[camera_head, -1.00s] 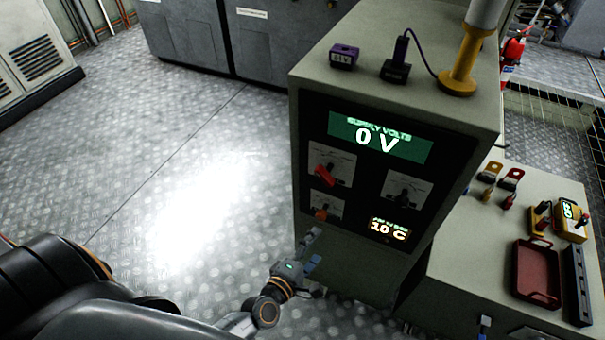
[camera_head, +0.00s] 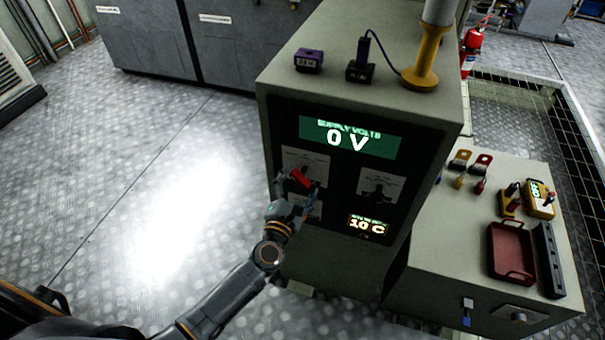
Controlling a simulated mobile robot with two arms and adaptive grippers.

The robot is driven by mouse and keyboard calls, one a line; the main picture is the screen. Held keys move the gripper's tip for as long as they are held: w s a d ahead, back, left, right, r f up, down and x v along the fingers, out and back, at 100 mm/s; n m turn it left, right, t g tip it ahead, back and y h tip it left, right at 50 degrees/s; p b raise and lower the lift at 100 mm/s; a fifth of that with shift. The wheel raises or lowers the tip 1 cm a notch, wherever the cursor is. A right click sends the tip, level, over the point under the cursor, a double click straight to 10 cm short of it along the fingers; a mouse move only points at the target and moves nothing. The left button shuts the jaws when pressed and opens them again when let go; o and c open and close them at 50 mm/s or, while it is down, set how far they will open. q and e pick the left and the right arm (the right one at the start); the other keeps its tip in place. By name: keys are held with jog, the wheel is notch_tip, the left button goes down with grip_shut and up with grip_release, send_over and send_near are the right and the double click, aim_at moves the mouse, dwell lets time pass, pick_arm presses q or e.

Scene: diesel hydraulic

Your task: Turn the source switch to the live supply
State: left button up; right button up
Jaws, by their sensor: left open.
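The control cabinet's dark panel (camera_head: 283,125) shows a lit green display (camera_head: 351,138) reading 0 V. Below it at left, a red switch knob (camera_head: 301,178) sits on a pale dial plate (camera_head: 297,157), slanting down to the right. Its small lettering is unreadable, so I cannot confirm it is the source switch. A black knob (camera_head: 379,189) is on the dial plate to the right. My left gripper (camera_head: 297,188) is open at the red knob, with its fingers around the knob's lower part; contact is unclear. It partly covers the lower dial plate. My right gripper is out of view.
A lit display (camera_head: 366,225) reads 10 C. A purple-topped block (camera_head: 309,60) and a yellow-based post (camera_head: 424,75) stand on the cabinet. At right, a lower bench holds a red tray (camera_head: 511,252) and a yellow meter (camera_head: 540,198). Floor at left is clear.

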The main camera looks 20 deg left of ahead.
pick_arm(q)
jog(key=shift+w, duration=1.2)
jog(key=c, duration=1.2)
jog(key=shift+o, duration=0.2)
